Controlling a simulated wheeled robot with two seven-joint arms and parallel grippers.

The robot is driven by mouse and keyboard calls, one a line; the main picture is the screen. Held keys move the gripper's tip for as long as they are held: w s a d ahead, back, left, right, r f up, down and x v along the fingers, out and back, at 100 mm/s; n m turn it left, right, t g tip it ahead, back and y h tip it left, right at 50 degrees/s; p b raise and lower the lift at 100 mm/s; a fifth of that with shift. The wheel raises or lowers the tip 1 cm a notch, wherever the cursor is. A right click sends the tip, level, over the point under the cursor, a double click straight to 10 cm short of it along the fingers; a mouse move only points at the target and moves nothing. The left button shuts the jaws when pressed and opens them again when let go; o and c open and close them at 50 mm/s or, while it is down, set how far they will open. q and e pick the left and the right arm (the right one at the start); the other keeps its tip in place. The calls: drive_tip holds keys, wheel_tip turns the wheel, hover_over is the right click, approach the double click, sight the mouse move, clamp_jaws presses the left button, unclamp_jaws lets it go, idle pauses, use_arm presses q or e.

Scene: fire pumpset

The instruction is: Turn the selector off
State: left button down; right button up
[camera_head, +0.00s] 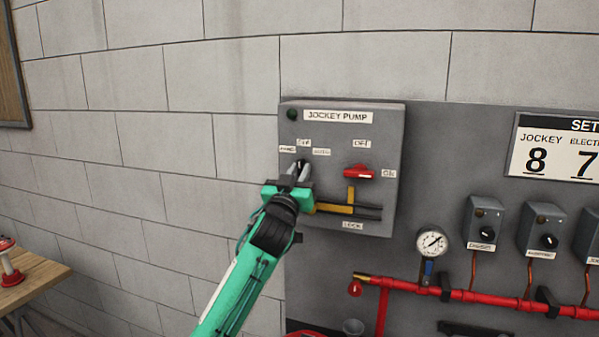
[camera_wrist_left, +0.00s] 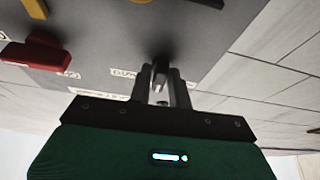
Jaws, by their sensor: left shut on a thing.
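The grey jockey pump panel (camera_head: 335,135) hangs on the wall. The selector (camera_wrist_left: 160,72) is a dark knob on its left side, below labels that seem to read HAND, OFF and AUTO. My left gripper (camera_head: 300,170) reaches the panel and its fingers are shut on the selector, one on each side in the left wrist view (camera_wrist_left: 162,85). The fingers hide most of the knob in the head view, and I cannot tell exactly where it points. My right gripper is not in view.
A red switch handle (camera_head: 359,172) sits right of the selector, also in the left wrist view (camera_wrist_left: 36,54). A yellow lever (camera_head: 350,195) is below it. A gauge (camera_head: 432,242) and red pipe (camera_head: 480,297) are lower right. A wooden table (camera_head: 30,283) stands at left.

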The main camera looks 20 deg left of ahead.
use_arm(q)
drive_tip(key=shift+f+m, duration=0.1)
drive_tip(key=shift+m, duration=0.2)
drive_tip(key=c, duration=1.5)
unclamp_jaws()
drive_tip(key=shift+o, duration=0.3)
drive_tip(key=shift+s, duration=0.1)
drive_tip(key=b+v, duration=0.5)
drive_tip(key=v, duration=0.8)
drive_tip(key=shift+s, duration=0.3)
drive_tip(key=shift+a, duration=0.15)
